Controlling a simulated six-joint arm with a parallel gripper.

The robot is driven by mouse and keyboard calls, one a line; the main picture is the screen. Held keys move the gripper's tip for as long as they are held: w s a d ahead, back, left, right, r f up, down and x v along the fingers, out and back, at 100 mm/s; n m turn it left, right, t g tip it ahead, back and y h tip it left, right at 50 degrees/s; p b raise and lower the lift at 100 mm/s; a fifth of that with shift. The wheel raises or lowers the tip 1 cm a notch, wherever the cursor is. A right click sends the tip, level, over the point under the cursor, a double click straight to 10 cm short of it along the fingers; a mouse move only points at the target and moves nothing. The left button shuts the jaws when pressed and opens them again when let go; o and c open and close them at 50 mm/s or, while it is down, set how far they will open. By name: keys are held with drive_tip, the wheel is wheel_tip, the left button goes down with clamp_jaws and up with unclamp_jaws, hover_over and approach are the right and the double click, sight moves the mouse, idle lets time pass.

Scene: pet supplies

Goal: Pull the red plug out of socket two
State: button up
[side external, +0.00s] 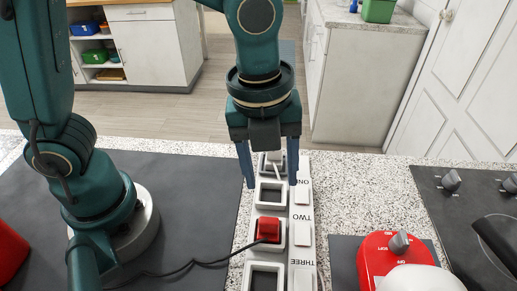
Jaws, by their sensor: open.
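A white power strip (286,210) lies on the speckled worktop, with a column of dark-rimmed sockets and printed labels ONE, TWO and THREE beside white switches. The red plug (268,229) sits in the socket level with the label TWO (302,217). Its black cord (190,264) runs off to the left. My gripper (271,186) points down with its blue fingers apart. It appears above the far end of the strip, beyond the red plug and not touching it. A pale item (277,166) shows between the fingers at the farthest socket; its details are unclear.
A red appliance with a grey knob (399,243) and white top stands at front right. A hob (470,215) lies at right. A dark mat (185,195) covers the worktop at left. A red object (10,255) is at the left edge.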

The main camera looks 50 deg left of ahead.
sight(269, 220)
drive_tip(key=shift+m+g+y, duration=0.3)
drive_tip(key=shift+m+g, duration=0.2)
drive_tip(key=shift+m, duration=0.1)
drive_tip(key=f, duration=0.1)
drive_tip(key=s+d+f, duration=0.2)
drive_tip(key=shift+d+f, duration=0.1)
drive_tip(key=shift+f, duration=2.55)
clamp_jaws()
drive_tip(key=shift+r, duration=2.35)
